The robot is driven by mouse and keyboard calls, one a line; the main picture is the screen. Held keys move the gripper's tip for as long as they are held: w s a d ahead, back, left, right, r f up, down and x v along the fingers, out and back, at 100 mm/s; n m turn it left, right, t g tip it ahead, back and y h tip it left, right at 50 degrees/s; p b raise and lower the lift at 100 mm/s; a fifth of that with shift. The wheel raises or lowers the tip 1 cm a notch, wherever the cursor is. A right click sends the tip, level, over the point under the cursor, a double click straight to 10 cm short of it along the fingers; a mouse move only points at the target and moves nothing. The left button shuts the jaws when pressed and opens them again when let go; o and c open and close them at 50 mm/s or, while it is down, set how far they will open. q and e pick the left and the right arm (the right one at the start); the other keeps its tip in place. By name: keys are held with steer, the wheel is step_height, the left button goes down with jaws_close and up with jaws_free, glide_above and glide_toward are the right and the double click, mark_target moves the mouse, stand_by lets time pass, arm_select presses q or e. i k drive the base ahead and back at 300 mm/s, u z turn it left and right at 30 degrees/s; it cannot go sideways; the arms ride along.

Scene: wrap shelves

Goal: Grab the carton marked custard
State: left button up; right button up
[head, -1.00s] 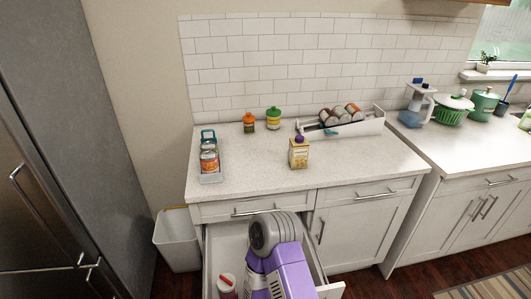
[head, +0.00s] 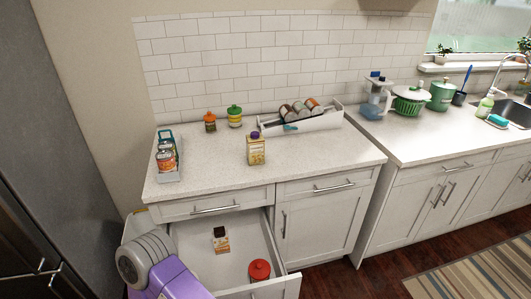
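The lettering on both is too small to read, so I cannot tell which is marked custard. One of my arms, purple with a grey joint, shows at the bottom left, in front of the drawer's left side. Neither of my grippers shows in the head view.
The open drawer (head: 281,243) also holds a red-lidded container (head: 260,270). On the counter are a rack of cans (head: 166,160), an orange-lidded jar (head: 210,122), a green-lidded jar (head: 235,116) and a white holder with cans (head: 315,124). Counter around the yellow carton is clear.

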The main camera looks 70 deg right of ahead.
mark_target(256, 148)
steer(key=k, duration=0.15)
steer(key=z, duration=1.2)
